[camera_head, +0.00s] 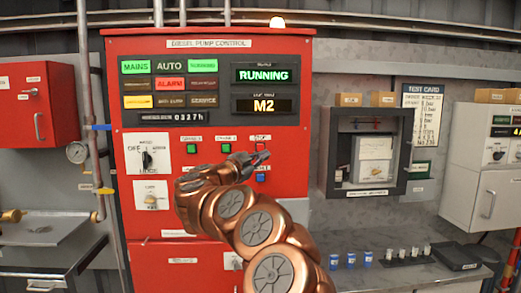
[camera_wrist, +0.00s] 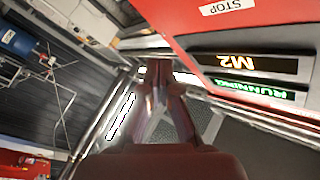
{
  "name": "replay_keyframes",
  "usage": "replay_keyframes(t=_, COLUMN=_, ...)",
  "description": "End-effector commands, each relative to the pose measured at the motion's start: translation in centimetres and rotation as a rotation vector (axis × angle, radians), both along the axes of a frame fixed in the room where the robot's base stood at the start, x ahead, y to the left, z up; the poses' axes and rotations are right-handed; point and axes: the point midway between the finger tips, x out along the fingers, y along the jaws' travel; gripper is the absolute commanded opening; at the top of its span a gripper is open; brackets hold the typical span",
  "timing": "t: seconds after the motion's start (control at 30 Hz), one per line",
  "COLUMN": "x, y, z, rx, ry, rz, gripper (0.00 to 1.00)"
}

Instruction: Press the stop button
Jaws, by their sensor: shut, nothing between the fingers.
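The red diesel pump control panel (camera_head: 118,215) fills the middle of the head view. The stop button (camera_head: 261,147) is a small red button under a label, in the button row right of two green buttons. My gripper (camera_head: 262,156) is shut and empty, its tips just below the stop button in the picture. I cannot tell whether they touch the panel. In the wrist view my gripper (camera_wrist: 160,68) has its fingers together. The STOP label (camera_wrist: 228,6) shows at the top edge there; the button itself is out of that view.
A blue button (camera_head: 261,177) sits below the stop button, close to my gripper. The display reads RUNNING (camera_head: 264,76) and M2 (camera_head: 264,106). A grey-framed box (camera_head: 324,160) hangs to the right. A bench (camera_head: 345,275) with small containers stands at lower right.

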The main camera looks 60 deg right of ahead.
Motion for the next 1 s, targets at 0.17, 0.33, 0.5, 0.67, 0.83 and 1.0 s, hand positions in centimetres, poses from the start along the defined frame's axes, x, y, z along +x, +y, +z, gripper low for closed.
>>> replay_keyframes(t=0.17, x=0.9, y=-0.9, z=0.0, rx=0.002, ry=0.003, rz=0.003, gripper=0.0)
replay_keyframes(t=0.33, x=1.9, y=-2.3, z=0.1, rx=-0.001, ry=0.0, rz=-0.002, gripper=0.0)
replay_keyframes(t=0.5, x=3.0, y=-3.7, z=0.1, rx=0.001, ry=0.0, rz=0.001, gripper=0.0)
replay_keyframes(t=0.67, x=4.0, y=-4.8, z=0.2, rx=-0.001, ry=0.003, rz=0.001, gripper=0.0)
replay_keyframes(t=0.83, x=4.7, y=-5.9, z=0.3, rx=0.001, ry=-0.001, rz=0.001, gripper=0.0)
replay_keyframes(t=1.0, x=5.2, y=-6.5, z=0.0, rx=0.001, ry=0.002, rz=0.0, gripper=0.0)
